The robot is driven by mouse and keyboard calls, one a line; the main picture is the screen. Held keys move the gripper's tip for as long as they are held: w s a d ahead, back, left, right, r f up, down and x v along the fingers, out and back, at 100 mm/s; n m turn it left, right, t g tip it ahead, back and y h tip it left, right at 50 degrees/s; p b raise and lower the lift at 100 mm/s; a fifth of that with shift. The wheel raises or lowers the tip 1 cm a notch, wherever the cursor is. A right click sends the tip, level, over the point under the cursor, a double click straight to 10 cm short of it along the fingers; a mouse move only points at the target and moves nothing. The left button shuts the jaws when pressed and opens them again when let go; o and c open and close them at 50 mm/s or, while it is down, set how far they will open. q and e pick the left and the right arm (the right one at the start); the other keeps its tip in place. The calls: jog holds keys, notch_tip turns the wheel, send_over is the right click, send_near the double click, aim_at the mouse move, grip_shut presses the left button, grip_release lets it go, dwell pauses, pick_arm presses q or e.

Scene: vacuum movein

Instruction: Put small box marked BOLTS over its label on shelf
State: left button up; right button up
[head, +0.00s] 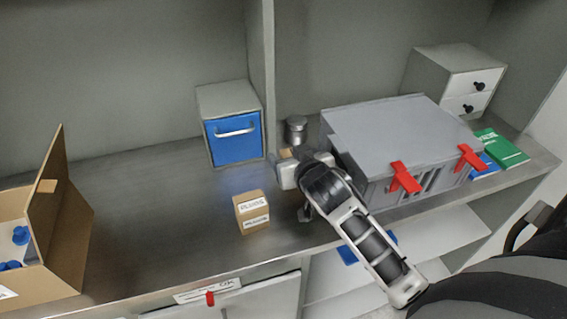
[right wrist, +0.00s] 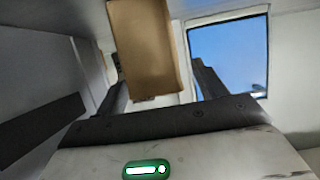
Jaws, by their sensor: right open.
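A small cardboard box (head: 252,212) with white printed labels stands upright on the grey shelf surface (head: 150,200), left of my right arm; its print is too small to read. My right gripper (head: 281,163) is low over the shelf, near the blue-fronted cabinet. Part of a second small brown box (head: 285,154) shows by the fingers. In the right wrist view a plain brown box (right wrist: 145,50) is between the two spread fingers (right wrist: 158,78) of the open gripper, with a visible gap at the right finger. No BOLTS marking or shelf label is readable. My left gripper is out of view.
A large grey case (head: 395,135) with red latches is to the right. An open carton (head: 55,245) stands at left. The middle-left surface is clear.

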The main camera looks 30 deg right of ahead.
jog(key=shift+s, duration=0.15)
jog(key=shift+r, duration=0.1)
jog(key=c, duration=1.3)
